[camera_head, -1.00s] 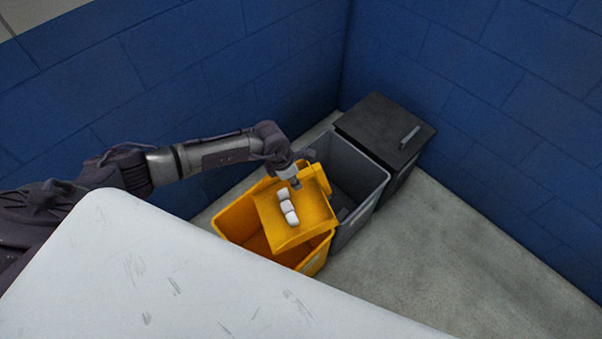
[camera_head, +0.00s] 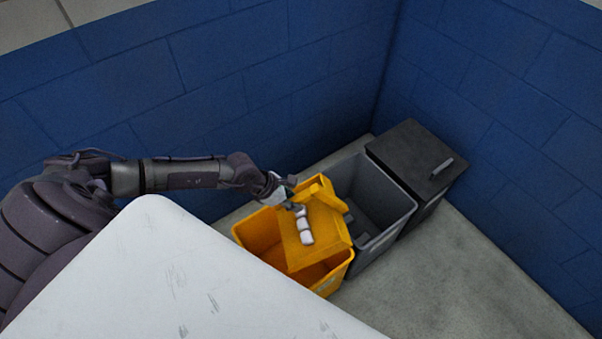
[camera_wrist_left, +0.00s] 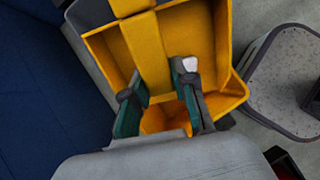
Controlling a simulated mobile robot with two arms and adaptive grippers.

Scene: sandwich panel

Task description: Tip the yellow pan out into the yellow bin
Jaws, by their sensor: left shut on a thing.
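The yellow pan (camera_head: 328,225) is over the yellow bin (camera_head: 258,232) and tilted, its broad face sloping down toward the bin's near side. A short row of white pieces (camera_head: 305,225) lies on that face. My left gripper (camera_head: 290,203) is shut on the pan at its upper left side. In the left wrist view the dark green fingers of my left gripper (camera_wrist_left: 160,100) show against yellow surfaces, with one white piece (camera_wrist_left: 189,64) beside the right finger. The bin's inside is partly hidden by the pan. My right gripper is not in view.
A grey open bin (camera_head: 397,208) stands right beside the yellow bin, and a black lidded bin (camera_head: 410,150) stands beyond it. Blue walls (camera_head: 220,85) close off the back. A white table (camera_head: 160,270) fills the near left. Grey floor (camera_head: 440,270) is clear at right.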

